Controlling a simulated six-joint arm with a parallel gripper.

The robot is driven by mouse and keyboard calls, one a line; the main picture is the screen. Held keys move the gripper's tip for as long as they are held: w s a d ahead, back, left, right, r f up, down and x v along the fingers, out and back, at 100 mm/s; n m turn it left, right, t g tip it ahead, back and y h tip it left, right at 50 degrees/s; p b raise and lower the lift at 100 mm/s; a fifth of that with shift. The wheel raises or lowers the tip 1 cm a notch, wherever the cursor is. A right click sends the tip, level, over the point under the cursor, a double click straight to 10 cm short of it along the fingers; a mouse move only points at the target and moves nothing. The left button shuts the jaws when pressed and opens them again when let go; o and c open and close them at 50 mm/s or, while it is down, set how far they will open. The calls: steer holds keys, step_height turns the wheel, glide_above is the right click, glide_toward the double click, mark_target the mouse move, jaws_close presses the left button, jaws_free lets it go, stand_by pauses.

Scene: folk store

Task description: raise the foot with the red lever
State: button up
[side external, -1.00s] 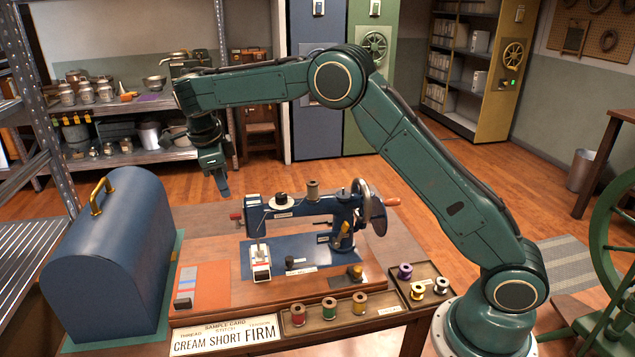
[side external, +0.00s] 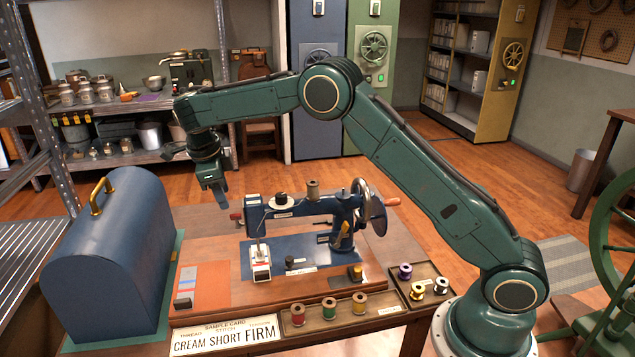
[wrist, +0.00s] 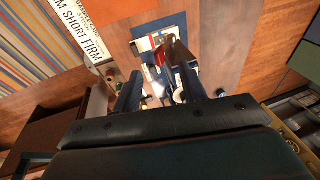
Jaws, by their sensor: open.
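The blue sewing machine (side external: 312,206) stands on a wooden base on the table. The red lever (side external: 236,217) sticks out at the left end of its head. The foot is low under that end, by the white block (side external: 260,270); its exact height is too small to tell. My gripper (side external: 222,202) is open and empty, pointing down just above and left of the lever, apart from it. In the wrist view my gripper (wrist: 158,92) has its fingers spread over the machine's head. A dark red part shows between them, perhaps the lever.
A blue domed cover (side external: 112,255) with a brass handle stands left of the machine. In front are a sample card sign (side external: 224,336), a spool tray (side external: 340,323) and a smaller spool tray (side external: 405,296). The handwheel (side external: 368,205) is at the machine's right end.

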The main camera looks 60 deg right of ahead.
mark_target(231, 215)
steer(key=shift+x, duration=3.2)
steer(key=shift+d+f, duration=0.1)
steer(key=shift+f, duration=0.25)
steer(key=shift+w+d+r, duration=0.1)
steer(key=shift+w, duration=0.05)
